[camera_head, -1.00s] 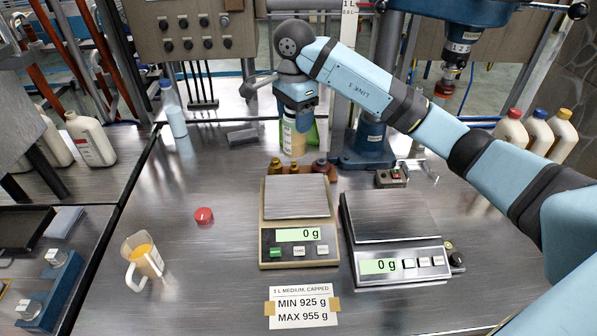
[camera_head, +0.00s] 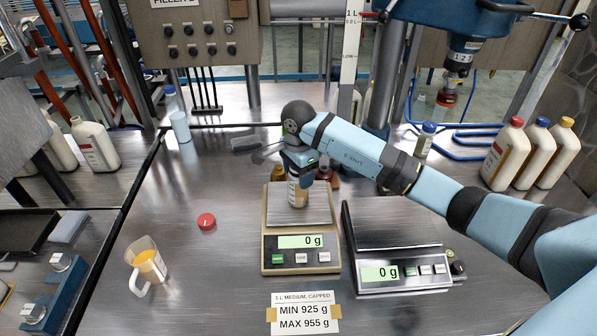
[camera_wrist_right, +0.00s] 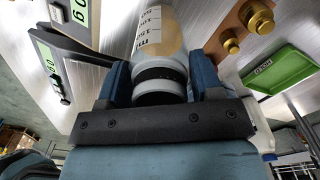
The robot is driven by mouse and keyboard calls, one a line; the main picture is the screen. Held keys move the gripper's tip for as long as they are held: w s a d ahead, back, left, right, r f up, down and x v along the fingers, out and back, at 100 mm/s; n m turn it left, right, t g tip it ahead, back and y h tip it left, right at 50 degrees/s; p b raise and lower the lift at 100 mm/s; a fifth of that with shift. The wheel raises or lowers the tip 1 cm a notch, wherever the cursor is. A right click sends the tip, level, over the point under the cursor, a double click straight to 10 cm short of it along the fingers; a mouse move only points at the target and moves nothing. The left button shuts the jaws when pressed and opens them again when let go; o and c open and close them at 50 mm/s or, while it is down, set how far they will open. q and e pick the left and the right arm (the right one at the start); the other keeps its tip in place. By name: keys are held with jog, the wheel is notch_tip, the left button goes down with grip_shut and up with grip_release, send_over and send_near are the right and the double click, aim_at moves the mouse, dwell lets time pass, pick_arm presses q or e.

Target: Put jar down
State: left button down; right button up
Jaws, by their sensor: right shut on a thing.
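My right gripper (camera_head: 299,172) is shut on a jar (camera_head: 297,193) with a pale label and amber contents. It holds the jar upright over the pan of the left scale (camera_head: 268,240), which reads 0 g. I cannot tell whether the jar's base touches the pan. In the right wrist view the gripper fingers (camera_wrist_right: 160,85) close on both sides of the jar's neck, and the jar's clear body (camera_wrist_right: 158,30) extends away from them. My left gripper is not in view.
A second scale (camera_head: 400,275), also reading 0 g, stands just right. A red cap (camera_head: 206,221) and a jug of yellow liquid (camera_head: 147,262) lie to the left. A card (camera_head: 304,312) is in front. Bottles (camera_head: 507,152) stand at the back right.

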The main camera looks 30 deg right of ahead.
jog(key=o, duration=1.2)
jog(key=shift+f, duration=0.1)
jog(key=shift+r, duration=0.2)
notch_tip(320, 180, up, 12)
jog(key=shift+b, duration=0.65)
